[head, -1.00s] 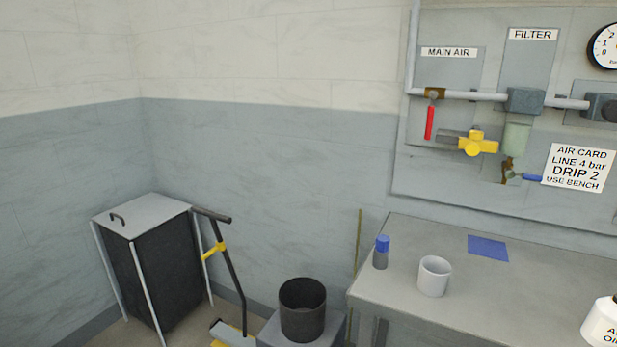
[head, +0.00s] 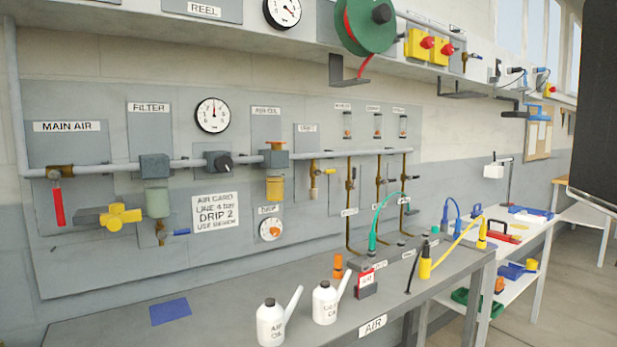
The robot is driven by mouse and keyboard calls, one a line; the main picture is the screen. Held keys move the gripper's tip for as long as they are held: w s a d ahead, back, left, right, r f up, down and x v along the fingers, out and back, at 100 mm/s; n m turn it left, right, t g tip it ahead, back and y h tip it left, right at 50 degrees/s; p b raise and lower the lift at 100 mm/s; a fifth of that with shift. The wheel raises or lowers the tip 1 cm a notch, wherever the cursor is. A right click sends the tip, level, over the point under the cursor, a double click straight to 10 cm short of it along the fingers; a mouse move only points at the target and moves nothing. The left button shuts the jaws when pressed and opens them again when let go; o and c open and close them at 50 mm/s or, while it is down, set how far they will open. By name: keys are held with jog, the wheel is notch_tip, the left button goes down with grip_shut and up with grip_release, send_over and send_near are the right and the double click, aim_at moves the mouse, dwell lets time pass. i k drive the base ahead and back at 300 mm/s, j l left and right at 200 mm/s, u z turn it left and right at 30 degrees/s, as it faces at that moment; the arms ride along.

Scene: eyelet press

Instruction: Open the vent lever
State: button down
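No label that I can read clearly says vent. On the grey wall panel, a small brass valve with a pale yellow lever (head: 328,171) sticks out to the right beneath a small plate (head: 306,137) whose label is too blurred to read surely. Other handles show: a red lever (head: 58,204) hanging down under MAIN AIR, a yellow knob valve (head: 120,216) beside it, and a blue lever (head: 181,232) pointing right below the FILTER bowl. My gripper is not in view.
A grey bench (head: 240,322) runs below the panel. It holds white oil cans (head: 271,324), a blue pad (head: 170,311) and a red-fronted box (head: 367,284). A shelf with a green hose reel (head: 366,22) overhangs the panel. Open floor shows at far right.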

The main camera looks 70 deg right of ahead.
aim_at(317, 172)
jog(key=z, duration=1.55)
jog(key=i, duration=0.1)
